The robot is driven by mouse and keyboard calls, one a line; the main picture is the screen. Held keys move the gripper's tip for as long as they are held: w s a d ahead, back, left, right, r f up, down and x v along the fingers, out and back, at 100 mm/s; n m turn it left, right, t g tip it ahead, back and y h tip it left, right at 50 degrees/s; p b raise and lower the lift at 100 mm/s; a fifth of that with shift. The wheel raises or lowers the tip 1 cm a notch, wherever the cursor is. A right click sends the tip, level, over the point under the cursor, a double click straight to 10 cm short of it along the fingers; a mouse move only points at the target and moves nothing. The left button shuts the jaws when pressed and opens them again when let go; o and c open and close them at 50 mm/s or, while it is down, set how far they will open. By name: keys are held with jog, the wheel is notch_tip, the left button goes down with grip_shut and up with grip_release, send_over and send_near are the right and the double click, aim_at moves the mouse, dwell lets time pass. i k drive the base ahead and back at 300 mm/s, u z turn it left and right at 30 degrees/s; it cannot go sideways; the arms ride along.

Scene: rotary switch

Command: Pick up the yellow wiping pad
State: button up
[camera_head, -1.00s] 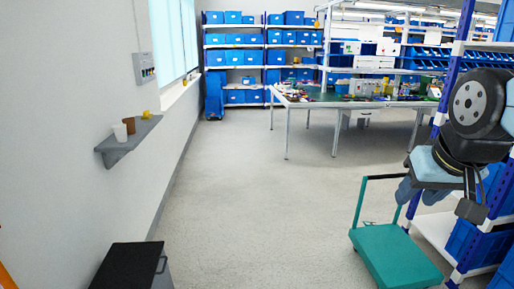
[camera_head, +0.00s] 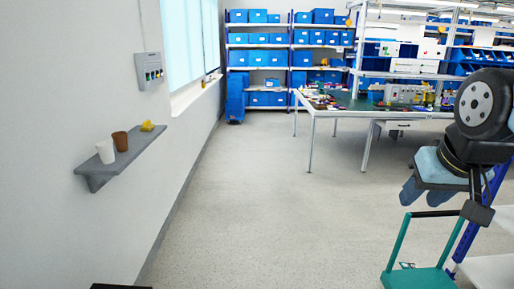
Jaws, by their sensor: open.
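The yellow wiping pad appears to be the small yellow item (camera_head: 147,126) at the far end of the grey wall shelf (camera_head: 112,172) on the left. A brown cup (camera_head: 120,141) and a white cup (camera_head: 105,152) stand on the same shelf, nearer to me. My gripper (camera_head: 412,190) hangs at the right side of the view, with its blue fingers pointing down. It is open and empty, far across the room from the shelf.
A control panel (camera_head: 150,71) is on the left wall above the shelf. A green trolley (camera_head: 420,279) stands at the lower right. A dark box top (camera_head: 120,287) shows at the bottom edge. A workbench (camera_head: 345,106) stands at the back right. The middle floor is clear.

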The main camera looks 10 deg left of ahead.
aim_at(147, 126)
jog(key=u, duration=0.15)
jog(key=i, duration=1.1)
jog(key=u, duration=0.55)
jog(key=i, duration=1.1)
jog(key=u, duration=0.9)
jog(key=i, duration=1.4)
jog(key=u, duration=0.45)
